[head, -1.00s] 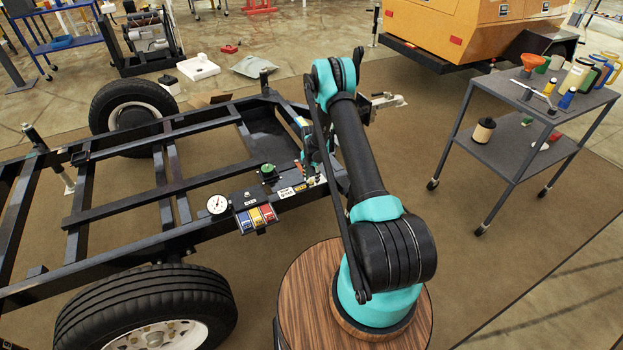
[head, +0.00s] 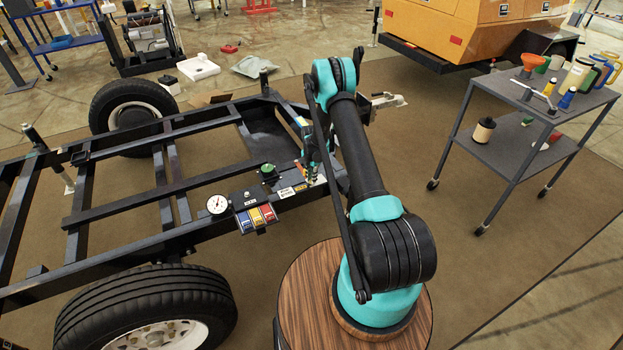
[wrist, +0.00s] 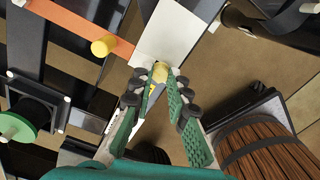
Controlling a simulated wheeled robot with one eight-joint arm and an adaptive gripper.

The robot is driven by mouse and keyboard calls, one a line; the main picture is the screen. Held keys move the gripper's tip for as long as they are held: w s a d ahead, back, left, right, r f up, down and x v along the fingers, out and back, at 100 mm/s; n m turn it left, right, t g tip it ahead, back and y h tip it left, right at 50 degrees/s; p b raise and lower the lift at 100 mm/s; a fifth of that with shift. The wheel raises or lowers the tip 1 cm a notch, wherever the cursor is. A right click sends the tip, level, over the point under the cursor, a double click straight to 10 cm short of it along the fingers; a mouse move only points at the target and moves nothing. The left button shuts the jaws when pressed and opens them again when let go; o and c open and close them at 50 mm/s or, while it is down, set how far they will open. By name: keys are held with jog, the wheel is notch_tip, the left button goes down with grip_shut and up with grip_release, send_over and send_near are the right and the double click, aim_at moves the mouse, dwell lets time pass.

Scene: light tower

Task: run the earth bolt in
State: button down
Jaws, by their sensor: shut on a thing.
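A brass-coloured bolt head (wrist: 160,71) stands at a pale plate (wrist: 172,38) in the wrist view. My gripper (wrist: 161,78) reaches it with both green fingers, and the fingertips are closed on its sides. The fingers hide the lower part of the bolt, so I cannot tell how deep it sits. In the head view my gripper (head: 309,172) is low at the near rail of the black trailer frame (head: 190,233). The bolt cannot be made out there.
An orange bar (wrist: 68,27) with a yellow knob (wrist: 103,47) lies left of my fingers. A green-topped knob (head: 268,170), a dial gauge (head: 217,204) and coloured blocks (head: 256,217) sit along the rail. A grey cart (head: 500,131) stands clear at the right.

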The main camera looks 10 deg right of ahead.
jog(key=m, duration=1.2)
jog(key=shift+m, duration=0.4)
jog(key=m, duration=1.1)
jog(key=shift+m, duration=0.4)
jog(key=m, duration=1.1)
jog(key=shift+m, duration=0.4)
jog(key=m, duration=1.1)
jog(key=shift+m, duration=0.3)
